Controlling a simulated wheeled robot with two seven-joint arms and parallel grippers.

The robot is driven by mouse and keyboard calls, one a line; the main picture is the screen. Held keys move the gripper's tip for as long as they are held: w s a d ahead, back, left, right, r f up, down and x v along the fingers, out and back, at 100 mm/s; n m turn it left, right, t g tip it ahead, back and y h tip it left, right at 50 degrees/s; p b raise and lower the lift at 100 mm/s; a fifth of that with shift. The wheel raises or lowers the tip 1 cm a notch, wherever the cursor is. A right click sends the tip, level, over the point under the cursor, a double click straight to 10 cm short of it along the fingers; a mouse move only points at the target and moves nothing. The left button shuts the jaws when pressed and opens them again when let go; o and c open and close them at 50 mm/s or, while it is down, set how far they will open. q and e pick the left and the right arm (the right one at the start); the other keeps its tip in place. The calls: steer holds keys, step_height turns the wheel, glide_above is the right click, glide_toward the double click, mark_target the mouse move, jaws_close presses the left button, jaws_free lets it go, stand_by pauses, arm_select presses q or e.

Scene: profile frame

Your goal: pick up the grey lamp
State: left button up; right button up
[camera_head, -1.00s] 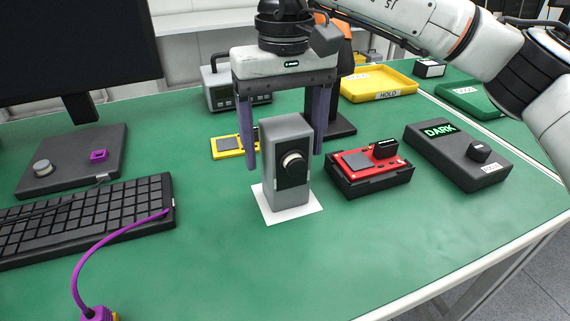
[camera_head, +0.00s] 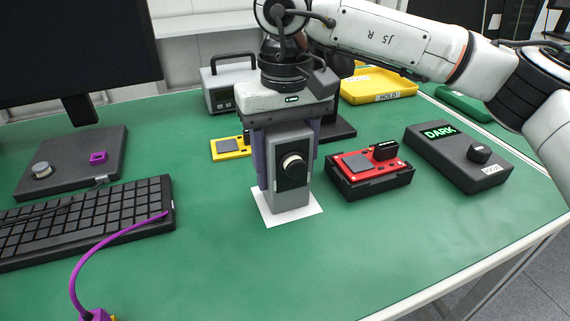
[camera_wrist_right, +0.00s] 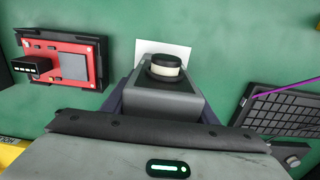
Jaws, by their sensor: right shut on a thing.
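The grey lamp (camera_head: 283,196) is a grey upright box with a dark front panel and a round knob-like lens. It stands upright on a white paper square (camera_head: 313,212) on the green table. My right gripper (camera_head: 287,176) comes down from above with its purple fingers on both sides of the lamp, shut on it. In the right wrist view the lamp (camera_wrist_right: 150,100) sits between the fingers, its lens pointing away from the gripper's palm. My left gripper is not in view.
A red device in a black tray (camera_head: 370,186) stands close to the right of the lamp. A dark box reading DARK (camera_head: 450,160) is further right. A keyboard (camera_head: 85,220) and purple cable (camera_head: 92,252) lie left. A yellow board (camera_head: 228,147) is behind.

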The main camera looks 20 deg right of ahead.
mark_target(285, 126)
step_height(285, 126, up, 10)
steer(key=shift+r+p, duration=0.1)
steer(key=shift+p, duration=0.4)
steer(key=shift+p, duration=0.3)
steer(key=shift+f, duration=0.25)
stand_by(0.3)
steer(key=shift+f+b, duration=2.7)
steer(key=shift+f, duration=2.2)
